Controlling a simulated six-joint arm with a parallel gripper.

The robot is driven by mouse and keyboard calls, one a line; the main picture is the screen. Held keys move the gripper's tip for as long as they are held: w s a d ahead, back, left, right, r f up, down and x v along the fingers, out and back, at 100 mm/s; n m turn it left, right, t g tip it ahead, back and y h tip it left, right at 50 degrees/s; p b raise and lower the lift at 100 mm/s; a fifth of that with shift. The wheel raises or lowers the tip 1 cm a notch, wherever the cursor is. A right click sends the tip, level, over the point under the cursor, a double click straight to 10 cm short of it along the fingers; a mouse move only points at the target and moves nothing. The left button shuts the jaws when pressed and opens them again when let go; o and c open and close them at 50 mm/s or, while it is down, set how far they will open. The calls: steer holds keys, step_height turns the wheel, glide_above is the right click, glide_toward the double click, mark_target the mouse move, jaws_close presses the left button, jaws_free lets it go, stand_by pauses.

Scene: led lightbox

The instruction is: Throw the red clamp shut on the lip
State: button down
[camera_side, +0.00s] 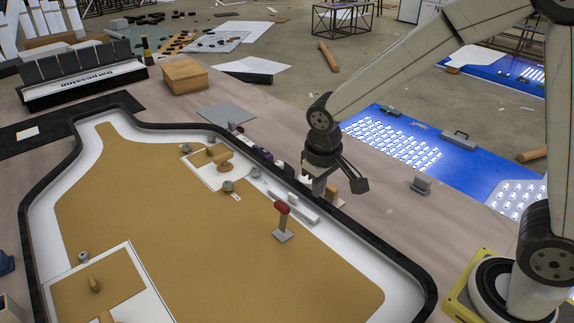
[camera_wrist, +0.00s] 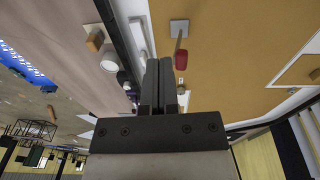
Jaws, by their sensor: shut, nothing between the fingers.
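The red clamp (camera_side: 281,207) shows in the side view as a red-topped lever standing up from a small grey base plate on the tan panel. In the wrist view its red end (camera_wrist: 181,60) is just right of the fingertips, with the grey plate above it. The lip (camera_side: 385,250) looks to be the dark raised rim around the lightbox; it also shows in the wrist view (camera_wrist: 112,35), left of the fingers. My gripper (camera_side: 319,190) points down near the rim, right of and apart from the clamp. Its fingers (camera_wrist: 160,62) are together and empty.
A pale bar (camera_side: 292,207) lies on the white border between clamp and rim. A small wooden block (camera_side: 331,194) stands close to my gripper. A white panel (camera_side: 211,170) with a tan knob lies farther left. The tan panel (camera_side: 200,250) left of the clamp is largely clear.

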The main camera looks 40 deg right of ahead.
steer(key=w+a+r+g+h, duration=0.1)
steer(key=w+a+h, duration=0.2)
steer(key=w+a, duration=0.5)
steer(key=a, duration=0.4)
steer(key=shift+w+a+r, duration=0.25)
steer(key=shift+w+r, duration=0.1)
steer(key=shift+r, duration=0.05)
glide_toward(281, 218)
step_height(281, 218, down, 2)
steer(key=a, duration=0.2)
steer(key=shift+s+d+f, duration=0.15)
steer(key=shift+s+d, duration=0.05)
steer(key=shift+d, duration=0.3)
steer(key=shift+s+d+f, duration=0.15)
steer(key=shift+d, duration=0.35)
